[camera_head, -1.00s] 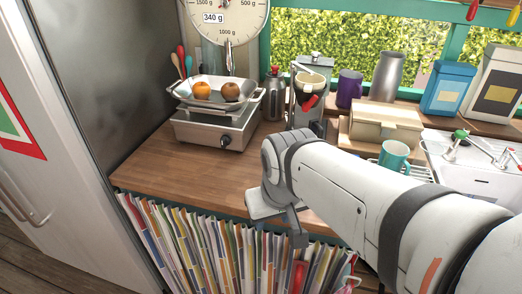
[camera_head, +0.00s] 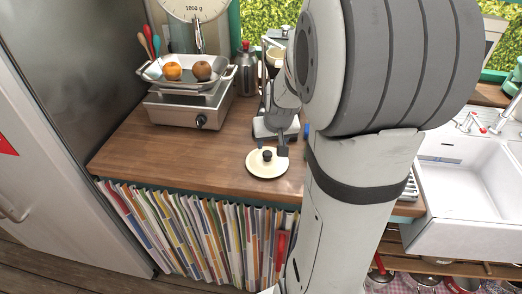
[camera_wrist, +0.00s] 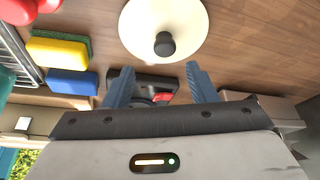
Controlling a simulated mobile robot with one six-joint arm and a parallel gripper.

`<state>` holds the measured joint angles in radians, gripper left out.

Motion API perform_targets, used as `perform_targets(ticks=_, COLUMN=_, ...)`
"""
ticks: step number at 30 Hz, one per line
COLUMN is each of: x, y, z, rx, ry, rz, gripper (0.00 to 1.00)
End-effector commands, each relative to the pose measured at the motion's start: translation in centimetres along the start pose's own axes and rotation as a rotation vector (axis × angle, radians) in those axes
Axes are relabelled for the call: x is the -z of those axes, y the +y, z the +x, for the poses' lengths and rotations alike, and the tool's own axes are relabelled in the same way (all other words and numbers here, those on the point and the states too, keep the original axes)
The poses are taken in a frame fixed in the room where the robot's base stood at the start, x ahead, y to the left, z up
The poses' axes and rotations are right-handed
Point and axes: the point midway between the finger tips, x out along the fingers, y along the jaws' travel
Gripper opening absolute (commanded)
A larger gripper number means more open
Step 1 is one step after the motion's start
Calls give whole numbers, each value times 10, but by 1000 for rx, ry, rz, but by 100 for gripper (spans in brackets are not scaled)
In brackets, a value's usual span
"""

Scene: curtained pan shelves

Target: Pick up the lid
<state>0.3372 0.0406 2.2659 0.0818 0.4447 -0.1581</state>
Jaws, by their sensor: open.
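The lid (camera_head: 267,169) is a round cream disc with a dark knob. It lies flat on the wooden counter near its front edge. My gripper (camera_head: 272,147) is just behind the knob, with its fingers pointing down toward the lid. In the wrist view the lid (camera_wrist: 165,18) is at the top, partly cut off by the frame. My open gripper (camera_wrist: 159,74) shows there with its two blue-grey fingers apart. The knob lies beyond the fingertips, and nothing is gripped between them.
A scale (camera_head: 185,110) with a metal tray of fruit stands left on the counter. A dark object with a red part (camera_wrist: 158,88) shows between my fingers in the wrist view. Sponges (camera_wrist: 58,50) lie at its left. The white sink (camera_head: 470,190) is at the right.

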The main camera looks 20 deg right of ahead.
Motion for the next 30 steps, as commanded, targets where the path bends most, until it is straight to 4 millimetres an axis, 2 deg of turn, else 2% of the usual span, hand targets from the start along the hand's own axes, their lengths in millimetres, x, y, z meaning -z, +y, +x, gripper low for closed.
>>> perform_targets(ticks=15, x=-4, y=-7, z=56, rx=-1, ry=-3, rz=0, gripper=52)
perform_targets(ticks=25, x=-4, y=-6, z=61, rx=-2, ry=0, rz=1, gripper=51)
perform_targets(ticks=30, x=-4, y=-6, z=61, rx=-2, ry=0, rz=1, gripper=37)
